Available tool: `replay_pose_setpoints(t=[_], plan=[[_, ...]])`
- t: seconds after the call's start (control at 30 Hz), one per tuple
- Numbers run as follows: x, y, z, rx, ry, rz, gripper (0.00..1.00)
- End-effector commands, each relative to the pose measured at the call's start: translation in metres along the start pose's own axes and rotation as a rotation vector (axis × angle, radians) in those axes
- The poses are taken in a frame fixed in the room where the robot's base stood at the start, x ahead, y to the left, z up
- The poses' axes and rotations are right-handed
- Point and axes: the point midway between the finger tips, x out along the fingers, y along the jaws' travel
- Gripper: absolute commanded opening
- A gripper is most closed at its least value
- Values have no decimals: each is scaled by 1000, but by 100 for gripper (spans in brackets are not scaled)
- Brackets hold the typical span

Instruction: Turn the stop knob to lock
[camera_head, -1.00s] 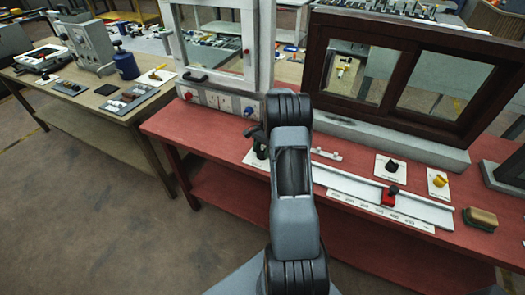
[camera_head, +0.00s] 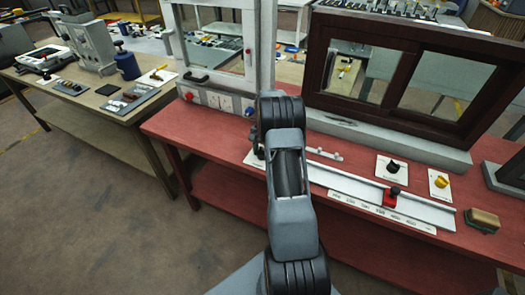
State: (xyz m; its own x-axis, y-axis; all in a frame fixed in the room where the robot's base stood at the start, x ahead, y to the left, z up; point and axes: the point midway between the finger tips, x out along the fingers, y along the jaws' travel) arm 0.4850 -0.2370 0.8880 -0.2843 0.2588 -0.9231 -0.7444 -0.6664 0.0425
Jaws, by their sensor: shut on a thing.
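My arm reaches forward over the red bench, and its links cover most of my gripper (camera_head: 258,152). A dark part of the gripper shows just left of the arm, low over a white plate (camera_head: 249,159) on the bench. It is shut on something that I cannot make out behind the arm. A red stop block (camera_head: 390,197) with a dark top sits on a pale rail with a number scale. Which of these is the stop knob is not clear.
A dark brown window frame (camera_head: 390,130) stands on a grey base behind the rail. A white frame (camera_head: 222,98) with sockets below it stands at the back left. A brown block (camera_head: 482,219) lies at the right. The red bench's front left is clear.

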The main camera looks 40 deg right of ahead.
Motion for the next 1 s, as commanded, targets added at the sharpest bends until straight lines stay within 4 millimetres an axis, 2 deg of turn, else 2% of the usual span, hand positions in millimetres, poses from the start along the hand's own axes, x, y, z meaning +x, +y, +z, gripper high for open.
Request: replay_pose_setpoints(t=[0.3,0.33,0.6,0.87,1.0], plan=[[2,1,1,-1,-8,5,23],[2,1,1,-1,-9,5,48],[1,0,1,-1,-4,3,72],[-1,0,0,-2,-1,2,72],[-15,0,-1,-1,2,1,72]])
